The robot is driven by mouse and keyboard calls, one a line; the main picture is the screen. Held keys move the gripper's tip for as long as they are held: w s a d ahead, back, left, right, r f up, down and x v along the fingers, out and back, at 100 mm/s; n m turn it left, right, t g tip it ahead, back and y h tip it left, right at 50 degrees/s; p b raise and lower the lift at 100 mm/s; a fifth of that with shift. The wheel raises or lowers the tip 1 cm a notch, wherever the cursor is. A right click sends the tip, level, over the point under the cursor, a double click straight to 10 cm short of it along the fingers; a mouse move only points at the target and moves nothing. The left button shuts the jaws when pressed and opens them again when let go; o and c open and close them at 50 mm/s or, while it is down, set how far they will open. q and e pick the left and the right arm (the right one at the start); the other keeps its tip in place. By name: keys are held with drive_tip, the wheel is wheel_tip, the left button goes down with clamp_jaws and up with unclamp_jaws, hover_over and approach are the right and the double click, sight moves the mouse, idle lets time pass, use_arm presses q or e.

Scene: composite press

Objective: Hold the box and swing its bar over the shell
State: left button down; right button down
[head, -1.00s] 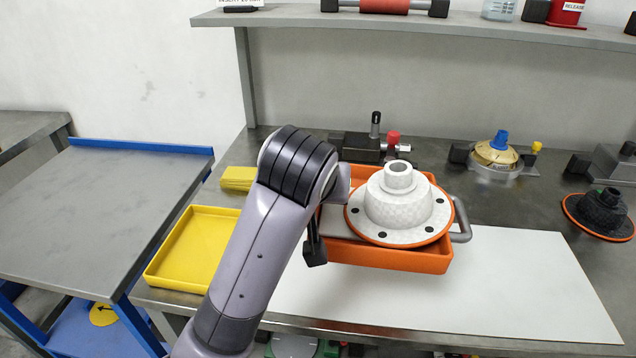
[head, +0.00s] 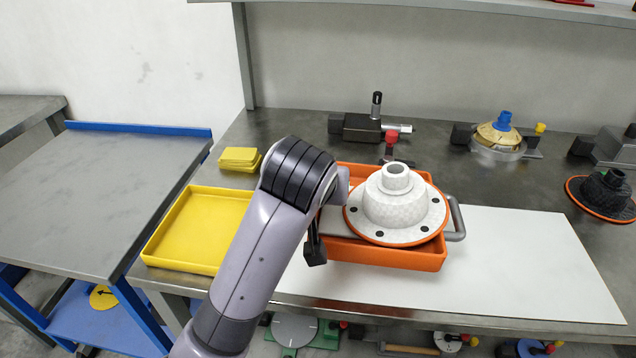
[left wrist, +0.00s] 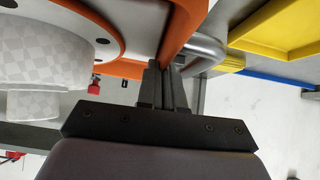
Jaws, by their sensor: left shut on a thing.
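The orange box (head: 395,255) sits on the bench, partly on the white sheet. The white shell (head: 395,215), a stepped cone on a round orange-edged flange, lies over the box's opening. The grey bar (head: 457,220) sticks out beyond the box's right side, clear of the shell's top. My left gripper (head: 316,252) is at the box's left side. In the left wrist view its fingers (left wrist: 165,88) are shut at the orange box wall (left wrist: 184,25), with a grey tube (left wrist: 205,52) beside them. The exact contact is partly hidden by the fingers. My right gripper is not in view.
A yellow tray (head: 155,225) and a stack of yellow pieces (head: 240,158) lie left of the box. A dark device with a red knob (head: 391,139) stands behind it. The white sheet (head: 530,270) is bare to the right. A dark flanged part (head: 604,196) is farther right.

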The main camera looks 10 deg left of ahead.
use_arm(q)
drive_tip(key=shift+f+b, duration=0.85)
drive_tip(key=shift+f, duration=1.55)
drive_tip(key=shift+s+d+f+b, duration=0.15)
drive_tip(key=shift+f+b, duration=0.5)
drive_tip(key=shift+f, duration=1.25)
drive_tip(key=shift+f, duration=0.15)
drive_tip(key=c, duration=1.2)
unclamp_jaws()
